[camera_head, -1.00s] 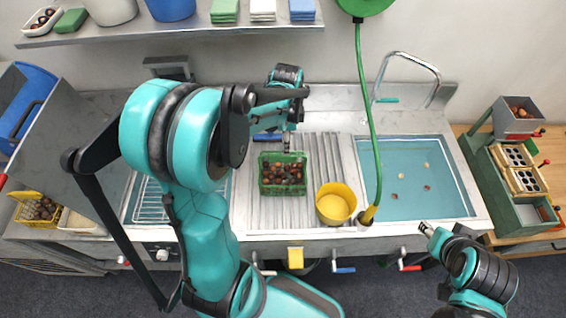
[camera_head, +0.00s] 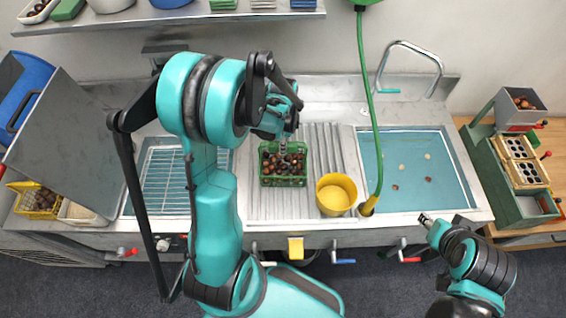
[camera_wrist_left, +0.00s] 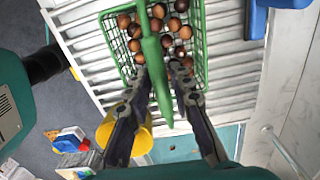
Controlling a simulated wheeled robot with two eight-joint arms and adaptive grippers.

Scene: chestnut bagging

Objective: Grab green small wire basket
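The green small wire basket (camera_head: 284,181) stands on the ribbed steel drainboard and is filled with brown chestnuts. In the left wrist view the basket (camera_wrist_left: 203,50) shows close up, its thick green handle (camera_wrist_left: 153,60) running across the top. My left gripper (camera_head: 283,147) is above the basket's far part. In the left wrist view its two fingers (camera_wrist_left: 162,72) are apart, one on each side of the handle, with gaps between. My right gripper (camera_head: 425,219) is low at the front right, away from the basket; its finger opening is too small to tell.
A yellow round container (camera_head: 336,207) stands just right of the basket. Further right are a green hose (camera_head: 371,110) and a water-filled sink (camera_head: 440,194) with a few chestnuts. A yellow basket (camera_head: 48,213) sits at far left. A shelf (camera_head: 190,20) runs along the back.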

